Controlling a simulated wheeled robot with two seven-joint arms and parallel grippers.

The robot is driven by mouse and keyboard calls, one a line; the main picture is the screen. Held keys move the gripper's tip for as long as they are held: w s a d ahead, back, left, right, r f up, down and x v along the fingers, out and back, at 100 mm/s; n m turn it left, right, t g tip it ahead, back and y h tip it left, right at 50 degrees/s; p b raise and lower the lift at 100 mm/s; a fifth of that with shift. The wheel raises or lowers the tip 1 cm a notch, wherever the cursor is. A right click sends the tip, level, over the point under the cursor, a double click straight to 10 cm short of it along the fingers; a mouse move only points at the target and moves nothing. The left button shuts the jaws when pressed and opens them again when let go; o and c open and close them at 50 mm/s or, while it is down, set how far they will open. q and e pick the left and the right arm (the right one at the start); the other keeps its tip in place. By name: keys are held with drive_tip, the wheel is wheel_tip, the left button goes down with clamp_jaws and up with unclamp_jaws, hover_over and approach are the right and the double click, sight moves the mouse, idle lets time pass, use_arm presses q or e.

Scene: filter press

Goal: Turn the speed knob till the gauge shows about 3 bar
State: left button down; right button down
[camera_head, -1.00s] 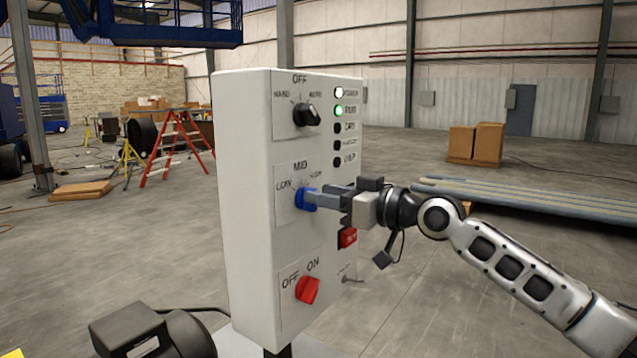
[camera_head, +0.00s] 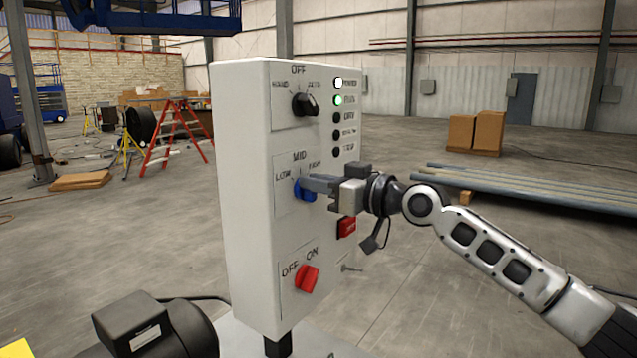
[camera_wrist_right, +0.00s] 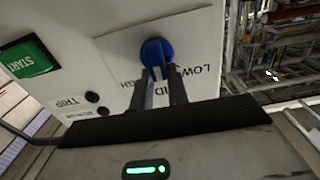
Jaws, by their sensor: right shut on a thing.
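The blue speed knob (camera_head: 304,190) is on the middle plate of a white control panel (camera_head: 247,200), under the labels LOW, MID and HIGH. My right gripper (camera_head: 313,185) is shut on this knob, reaching it from the right. In the right wrist view the two fingers (camera_wrist_right: 167,86) stand on either side of the blue knob (camera_wrist_right: 156,52), and the label beside it shows upside down. The fingers hide part of the knob and the lettering. No gauge shows in either view. My left gripper is not in view.
Above is a black selector (camera_head: 305,104) marked HAND, OFF, AUTO; below is a red OFF/ON switch (camera_head: 307,279). A red button (camera_head: 347,227) sits close under my gripper. The top two lamps are lit. A dark motor (camera_head: 155,325) stands at lower left. A green START button (camera_wrist_right: 28,57) shows too.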

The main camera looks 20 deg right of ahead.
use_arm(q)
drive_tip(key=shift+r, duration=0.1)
use_arm(e)
drive_tip(key=shift+f, duration=0.15)
use_arm(q)
drive_tip(key=p, duration=0.2)
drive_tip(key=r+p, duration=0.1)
drive_tip(key=p, duration=0.1)
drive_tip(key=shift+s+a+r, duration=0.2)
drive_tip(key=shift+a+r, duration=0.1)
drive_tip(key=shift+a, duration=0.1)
use_arm(e)
drive_tip(key=m, duration=0.8)
drive_tip(key=shift+w+d+f+m, duration=0.3)
drive_tip(key=shift+f+m, duration=0.05)
drive_tip(key=shift+m, duration=0.05)
drive_tip(key=c, duration=1.4)
unclamp_jaws()
drive_tip(key=shift+o, duration=0.2)
drive_tip(key=shift+w, duration=0.1)
drive_tip(key=shift+d+r, duration=0.1)
